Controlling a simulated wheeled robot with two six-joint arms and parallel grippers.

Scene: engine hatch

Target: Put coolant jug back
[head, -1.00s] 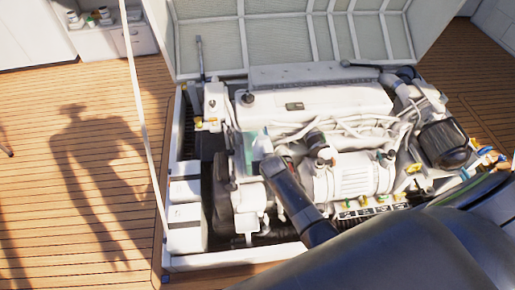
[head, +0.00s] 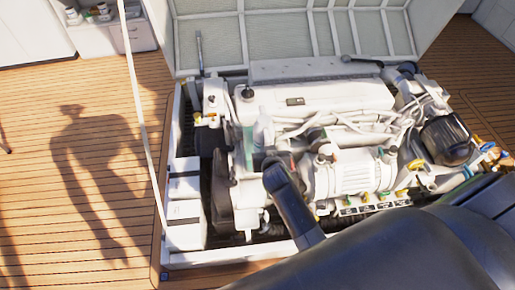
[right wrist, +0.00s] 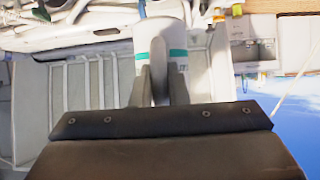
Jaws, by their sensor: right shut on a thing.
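The coolant jug, white with a teal-green band, is held in my right gripper. In the right wrist view the jug (right wrist: 147,36) stands out beyond the fingers, which close on it at the banded part. My right gripper (right wrist: 160,80) is shut on it. In the head view the jug (head: 263,132) is small and partly hidden by my right gripper (head: 270,158), over the left part of the engine. I cannot tell whether the jug touches anything beneath. My left gripper is not in view.
The white engine (head: 320,105) sits in the open hatch, with hoses and a row of coloured caps. The raised hatch lid (head: 290,35) stands behind it. A pale pole (head: 140,110) rises at left. A shelf (head: 110,35) with small containers is at the back left. Wooden deck (head: 60,200) at left is clear.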

